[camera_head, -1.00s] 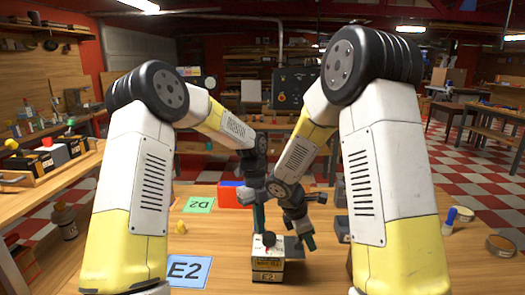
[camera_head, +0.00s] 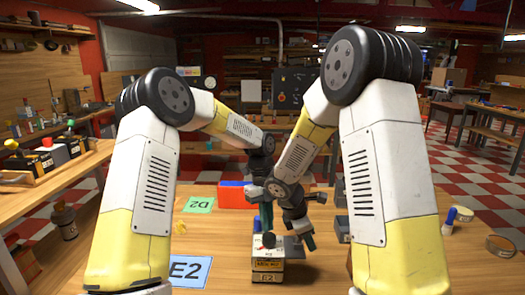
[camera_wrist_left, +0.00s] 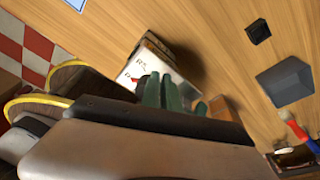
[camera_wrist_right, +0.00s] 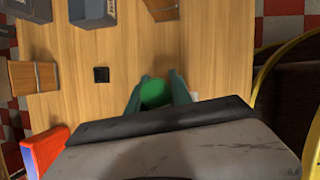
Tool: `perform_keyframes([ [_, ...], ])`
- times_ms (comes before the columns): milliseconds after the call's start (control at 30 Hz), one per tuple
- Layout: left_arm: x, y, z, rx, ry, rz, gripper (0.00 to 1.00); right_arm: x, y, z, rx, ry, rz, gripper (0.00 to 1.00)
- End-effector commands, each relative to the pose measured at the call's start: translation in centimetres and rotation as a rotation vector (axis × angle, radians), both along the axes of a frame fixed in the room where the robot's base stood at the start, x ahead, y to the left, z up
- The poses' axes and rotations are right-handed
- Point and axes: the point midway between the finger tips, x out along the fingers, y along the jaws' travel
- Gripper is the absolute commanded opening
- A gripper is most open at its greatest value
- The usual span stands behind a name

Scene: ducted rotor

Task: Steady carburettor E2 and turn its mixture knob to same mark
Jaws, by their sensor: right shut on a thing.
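Carburettor E2 (camera_head: 268,267) is a small pale and dark box with a black knob (camera_head: 268,240) on top, on the bench near the E2 card (camera_head: 185,271). In the left wrist view its white face (camera_wrist_left: 142,66) is partly hidden by my fingers. My left gripper (camera_head: 266,218) points down just behind the knob; its green fingers (camera_wrist_left: 163,93) are close together at the box, and whether they touch the knob is unclear. My right gripper (camera_head: 308,240) is right of the box. In the right wrist view its fingers hold a round green thing (camera_wrist_right: 157,93).
A grey flat block (camera_head: 295,248) lies right of the carburettor. The green D2 card (camera_head: 198,205) and a red and blue box (camera_head: 234,195) are behind left. A blue-capped bottle (camera_head: 450,216) and a round tin (camera_head: 500,246) stand at right.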

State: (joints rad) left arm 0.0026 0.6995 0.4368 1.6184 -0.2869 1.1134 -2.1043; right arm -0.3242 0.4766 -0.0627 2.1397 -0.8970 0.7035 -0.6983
Motion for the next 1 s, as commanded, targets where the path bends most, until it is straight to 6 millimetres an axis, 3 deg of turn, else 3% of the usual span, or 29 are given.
perform_keyframes([
  [633,0.7,-0.1,0.2,-0.004,0.002,-0.001,0.00,0.2,0.2,0.1,0.005,-0.004,0.001,0.00],
  [1000,0.8,-0.1,4.3,-0.002,-0.002,0.000,0.00,0.1,0.1,0.0,0.001,-0.002,0.000,0.00],
])
